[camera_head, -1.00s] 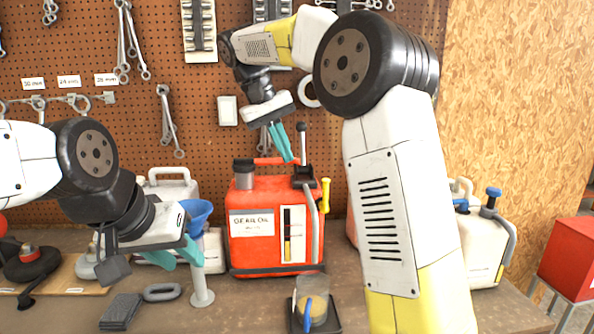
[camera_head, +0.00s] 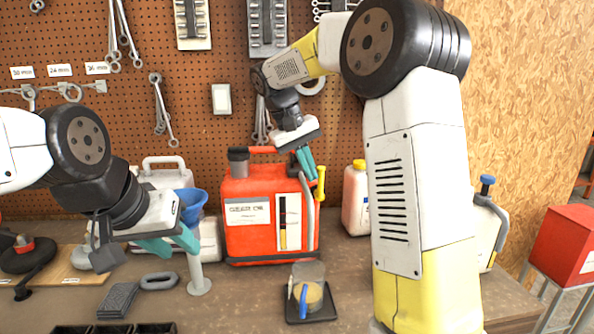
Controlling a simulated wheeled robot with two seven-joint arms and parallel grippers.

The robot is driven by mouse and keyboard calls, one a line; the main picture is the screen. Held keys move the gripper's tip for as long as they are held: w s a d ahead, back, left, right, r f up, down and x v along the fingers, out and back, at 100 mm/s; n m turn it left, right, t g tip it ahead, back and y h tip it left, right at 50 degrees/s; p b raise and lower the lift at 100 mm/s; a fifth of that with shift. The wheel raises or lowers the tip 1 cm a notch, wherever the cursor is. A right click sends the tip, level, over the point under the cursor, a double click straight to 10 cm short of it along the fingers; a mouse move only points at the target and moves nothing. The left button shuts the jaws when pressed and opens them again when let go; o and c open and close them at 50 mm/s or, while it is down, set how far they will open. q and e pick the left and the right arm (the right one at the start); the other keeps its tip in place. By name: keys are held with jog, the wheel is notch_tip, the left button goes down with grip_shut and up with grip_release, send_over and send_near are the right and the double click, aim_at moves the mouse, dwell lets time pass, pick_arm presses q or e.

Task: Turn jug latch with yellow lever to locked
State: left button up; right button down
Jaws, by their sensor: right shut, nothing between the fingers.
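The red gear oil jug (camera_head: 235,238) stands on the bench against the pegboard. Its yellow lever (camera_head: 320,188) points upright at the jug's upper right, beside a grey hose. My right gripper (camera_head: 308,174) is shut and empty. It reaches down over the jug's top right, with its teal fingertips just left of the yellow lever. I cannot tell whether they touch it. The fingers and wrist hide part of the pump fitting on the jug. My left gripper (camera_head: 172,243) is open and empty, at the left, in front of a blue funnel (camera_head: 192,202).
A black tray with a cup (camera_head: 308,292) sits in front of the jug. A pale bottle with a yellow cap (camera_head: 355,202) and a white jug with a blue knob (camera_head: 487,225) stand to the right, partly behind my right arm. A black bin (camera_head: 115,328) shows at the bottom edge.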

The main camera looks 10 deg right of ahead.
aim_at(323, 168)
jog(key=shift+d+r+y, duration=0.15)
jog(key=shift+d+y, duration=0.25)
jog(key=shift+y, duration=0.3)
jog(key=d+y, duration=0.2)
jog(key=shift+d+r+y, duration=0.2)
jog(key=shift+d+y, duration=0.05)
jog(key=shift+y, duration=0.15)
jog(key=d+f+y, duration=0.6)
jog(key=d+y, duration=0.2)
jog(key=y, duration=0.5)
jog(key=shift+m, duration=0.3)
jog(key=shift+s+f, duration=0.1)
jog(key=shift+f, duration=0.1)
dwell(0.3)
jog(key=shift+r, duration=0.15)
